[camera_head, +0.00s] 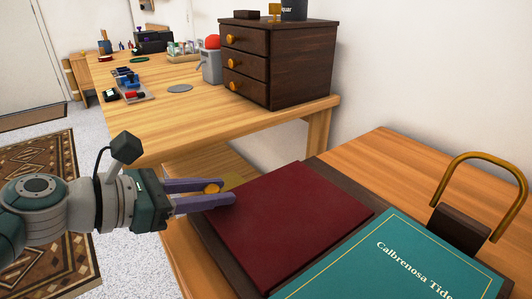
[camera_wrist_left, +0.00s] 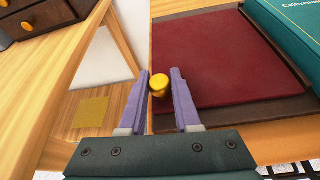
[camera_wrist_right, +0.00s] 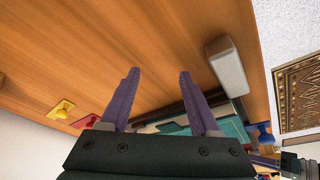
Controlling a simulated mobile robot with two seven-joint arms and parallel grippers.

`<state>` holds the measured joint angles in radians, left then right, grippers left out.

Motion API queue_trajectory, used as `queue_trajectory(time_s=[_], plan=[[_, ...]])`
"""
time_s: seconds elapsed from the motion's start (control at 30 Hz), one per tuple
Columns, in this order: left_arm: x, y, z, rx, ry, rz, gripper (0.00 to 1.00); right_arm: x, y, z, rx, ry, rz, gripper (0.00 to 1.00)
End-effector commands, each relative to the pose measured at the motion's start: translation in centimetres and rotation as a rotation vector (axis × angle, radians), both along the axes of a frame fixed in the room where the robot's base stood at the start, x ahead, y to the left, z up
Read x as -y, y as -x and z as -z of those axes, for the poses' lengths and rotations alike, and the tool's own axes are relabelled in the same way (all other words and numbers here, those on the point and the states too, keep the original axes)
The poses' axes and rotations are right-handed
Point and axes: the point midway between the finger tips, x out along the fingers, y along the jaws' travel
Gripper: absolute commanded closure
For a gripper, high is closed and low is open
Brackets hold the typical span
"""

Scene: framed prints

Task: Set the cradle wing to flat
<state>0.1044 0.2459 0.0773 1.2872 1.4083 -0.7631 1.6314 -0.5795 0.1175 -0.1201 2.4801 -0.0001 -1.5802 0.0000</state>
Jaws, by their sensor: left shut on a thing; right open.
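The cradle wing is a dark wooden board with a dark red pad (camera_head: 290,215), beside a teal book (camera_head: 390,262) in the head view. The pad (camera_wrist_left: 225,60) also shows in the left wrist view. The wing looks level or nearly so; I cannot tell its exact tilt. A gold knob (camera_wrist_left: 159,82) sits at the wing's outer edge. My left gripper (camera_head: 228,190) is shut on this knob, with one purple finger on each side. My right gripper (camera_wrist_right: 158,76) is open and empty in the right wrist view, and is outside the head view.
A brass arch (camera_head: 487,165) on a dark block stands behind the book. A dark drawer chest (camera_head: 300,65) stands on another table (camera_head: 190,115), with several small items farther back. The right wrist view shows a pale block (camera_wrist_right: 228,66) on a wooden surface.

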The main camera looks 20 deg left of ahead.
Motion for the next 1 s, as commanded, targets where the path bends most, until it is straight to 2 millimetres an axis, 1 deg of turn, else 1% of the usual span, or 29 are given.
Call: queue_trajectory(time_s=[0.27,0.3,0.5,0.57,0.83,0.93,1.0], plan=[[-0.1,0.1,0.3,-0.004,-0.006,-0.002,1.00,0.1,0.0,0.0,-0.001,0.002,-0.002,0.37],[-0.1,0.1,0.3,-0.006,-0.005,-0.003,0.68,0.1,0.0,0.1,-0.001,0.003,-0.001,0.37],[-0.1,0.1,0.2,-0.004,-0.004,-0.003,0.45,0.1,0.0,0.1,0.000,0.005,-0.004,0.37],[-0.1,0.1,0.2,-0.004,-0.004,-0.002,0.40,0.1,0.0,0.1,-0.001,0.004,-0.003,0.37],[-0.2,0.2,0.1,-0.004,-0.003,-0.002,0.40,0.1,0.0,-0.1,-0.001,0.004,-0.003,0.37],[-0.7,0.9,-0.4,-0.005,-0.004,-0.003,0.40,0.1,0.0,-0.6,-0.001,0.004,-0.003,0.37],[-1.3,1.9,-1.0,-0.006,-0.004,-0.002,0.40,0.1,0.0,-1.2,-0.001,0.004,-0.003,0.37]])
